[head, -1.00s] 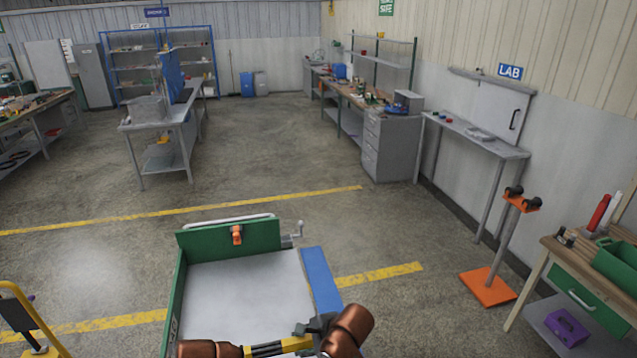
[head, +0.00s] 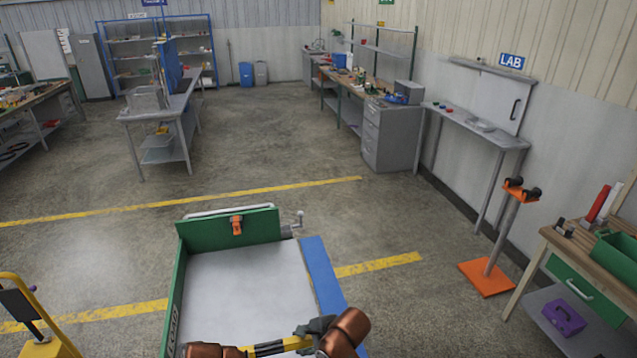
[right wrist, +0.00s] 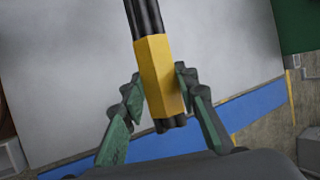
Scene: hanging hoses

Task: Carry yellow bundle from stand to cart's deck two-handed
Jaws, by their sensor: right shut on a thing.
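The yellow bundle (head: 290,345), black rods or hoses with yellow wraps, is held level over the near part of the cart's deck (head: 245,280). My right gripper (head: 308,334) is shut on the yellow wrap at its right end. The right wrist view shows the fingers (right wrist: 157,92) on both sides of the yellow wrap (right wrist: 158,72), with black ends sticking out below. My copper-coloured left arm reaches the bundle's left end at the bottom edge, but the left gripper's fingers cannot be made out. The orange stand (head: 487,278) at the right has an empty top.
The cart has a green end wall (head: 232,232) with an orange clamp and a blue strip (head: 322,275) along its right side. A yellow-framed trolley (head: 35,320) stands at lower left. A workbench (head: 590,245) stands at right. The deck is bare.

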